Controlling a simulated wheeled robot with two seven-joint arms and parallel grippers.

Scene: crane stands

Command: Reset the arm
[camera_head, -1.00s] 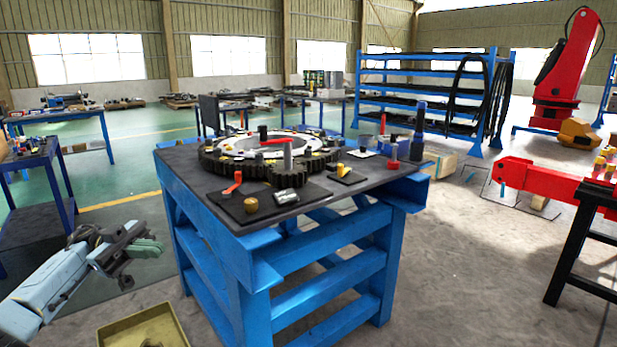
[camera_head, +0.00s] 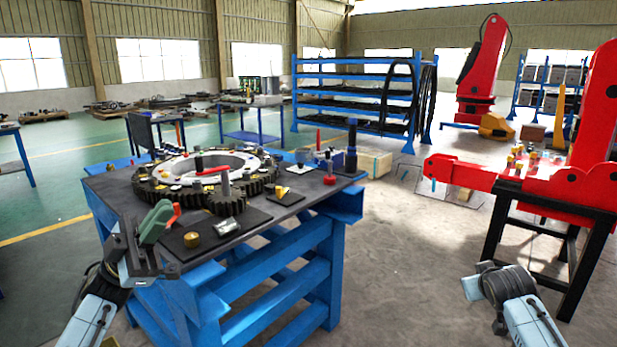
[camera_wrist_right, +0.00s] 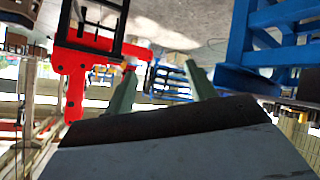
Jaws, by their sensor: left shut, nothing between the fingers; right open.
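My left arm comes up from the lower left in the head view. Its gripper (camera_head: 157,222), with green fingers, is shut and empty at the near left corner of the blue worktable (camera_head: 265,325), in front of the gear assembly. My right arm shows at the lower right of the head view, with its fingers hard to make out there. In the right wrist view the two green fingers of my right gripper (camera_wrist_right: 163,78) stand apart with nothing between them.
The worktable bears a large ring gear (camera_head: 150,190), a brass piece (camera_head: 191,240) and small parts. A red arm-like machine (camera_head: 470,174) and a black-legged stand (camera_head: 490,240) are on the right. A blue rack (camera_head: 345,90) stands behind. Floor between table and stand is open.

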